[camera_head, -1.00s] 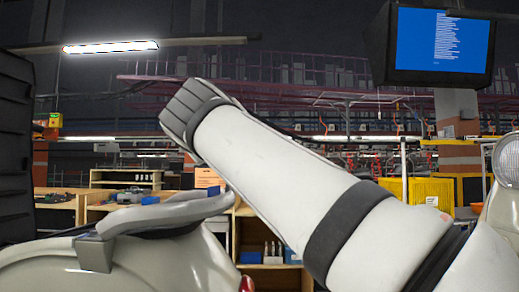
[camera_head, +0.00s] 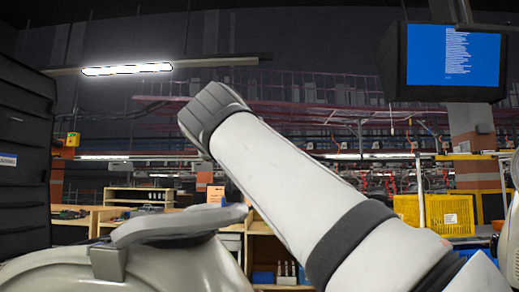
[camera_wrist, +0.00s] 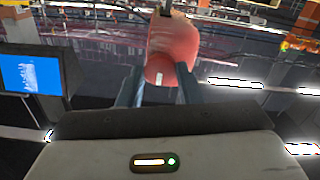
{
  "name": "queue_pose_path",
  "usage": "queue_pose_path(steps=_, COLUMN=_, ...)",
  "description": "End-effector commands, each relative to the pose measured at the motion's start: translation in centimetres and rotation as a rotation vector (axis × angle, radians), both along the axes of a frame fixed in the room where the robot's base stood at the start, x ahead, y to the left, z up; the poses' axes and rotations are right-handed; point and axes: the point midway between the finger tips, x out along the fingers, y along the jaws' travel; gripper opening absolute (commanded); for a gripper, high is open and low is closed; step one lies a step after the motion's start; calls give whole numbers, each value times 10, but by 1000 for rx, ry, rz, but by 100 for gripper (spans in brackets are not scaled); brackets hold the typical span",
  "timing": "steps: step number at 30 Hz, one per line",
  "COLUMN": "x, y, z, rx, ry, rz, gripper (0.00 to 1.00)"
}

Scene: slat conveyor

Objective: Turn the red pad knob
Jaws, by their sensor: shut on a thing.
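The red pad knob (camera_wrist: 172,45) is a rounded red-pink piece with a small pale mark on its near end, in the upper middle of the wrist view. My gripper (camera_wrist: 160,84) has one dark finger on each side of it and is shut on it. The far end of the knob and what it is mounted on are not clear in this view. Neither the knob nor the gripper's fingers can be made out in the head view, where my white arm crosses the middle.
A blue-screen monitor (camera_head: 453,55) hangs at upper right in the head view and also shows at left in the wrist view (camera_wrist: 32,75). A yellow crate (camera_head: 433,215) stands at right. Wooden shelves (camera_head: 140,196) stand behind at left, beside a dark ribbed panel (camera_head: 22,150).

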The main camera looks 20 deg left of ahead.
Motion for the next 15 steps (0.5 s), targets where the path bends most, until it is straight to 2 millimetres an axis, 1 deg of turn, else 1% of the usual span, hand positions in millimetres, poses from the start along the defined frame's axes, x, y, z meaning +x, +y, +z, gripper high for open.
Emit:
queue_pose_path(steps=9, x=0, y=1, z=-1, rx=0, ry=1, rz=1, gripper=9)
queue_pose_path(steps=10, x=0, y=1, z=-1, rx=0, ry=1, rz=1, gripper=34)
queue_pose_path(steps=15, x=0, y=0, z=0, rx=0, ry=1, rz=1, gripper=48)
